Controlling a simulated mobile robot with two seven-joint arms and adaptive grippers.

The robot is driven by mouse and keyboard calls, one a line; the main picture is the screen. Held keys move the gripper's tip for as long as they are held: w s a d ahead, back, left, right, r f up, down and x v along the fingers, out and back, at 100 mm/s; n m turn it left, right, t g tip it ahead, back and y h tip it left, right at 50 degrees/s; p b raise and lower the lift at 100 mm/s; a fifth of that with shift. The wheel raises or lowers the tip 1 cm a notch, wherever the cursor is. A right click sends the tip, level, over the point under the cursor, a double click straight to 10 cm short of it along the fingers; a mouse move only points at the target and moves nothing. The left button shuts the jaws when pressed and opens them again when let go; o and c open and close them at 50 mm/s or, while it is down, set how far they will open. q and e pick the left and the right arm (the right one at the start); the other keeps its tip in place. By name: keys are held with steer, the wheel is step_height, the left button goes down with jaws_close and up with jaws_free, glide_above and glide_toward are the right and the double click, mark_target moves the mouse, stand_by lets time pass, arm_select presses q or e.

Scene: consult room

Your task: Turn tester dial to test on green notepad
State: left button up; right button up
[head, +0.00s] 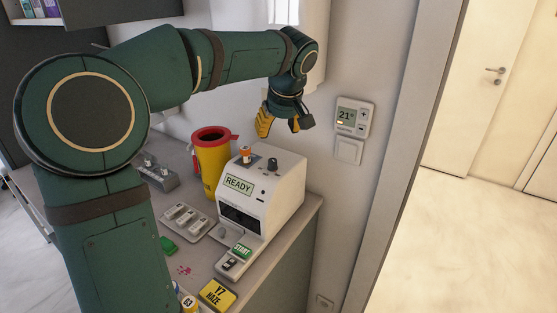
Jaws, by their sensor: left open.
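The white tester (262,205) stands on the counter with a screen reading READY. Its dark dial (272,164) is a knob on the top face; its pointer setting is too small to read. An orange-capped vial (245,153) stands upright beside the dial. A small green item (168,245) lies on the counter, partly hidden behind my arm; I cannot tell whether it is the green notepad, and no writing shows. My left gripper (282,125) is open and empty, above and apart from the dial, near the wall. My right gripper is out of view.
A yellow bin with a red rim (211,165) stands behind and left of the tester. A thermostat (353,117) is on the wall to the right.

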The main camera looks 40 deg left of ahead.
mark_target(273, 160)
arm_select(q)
steer(key=b+x, duration=0.1)
steer(key=x, duration=1.2)
steer(key=shift+f+b, duration=0.25)
steer(key=shift+b, duration=0.1)
jaws_close()
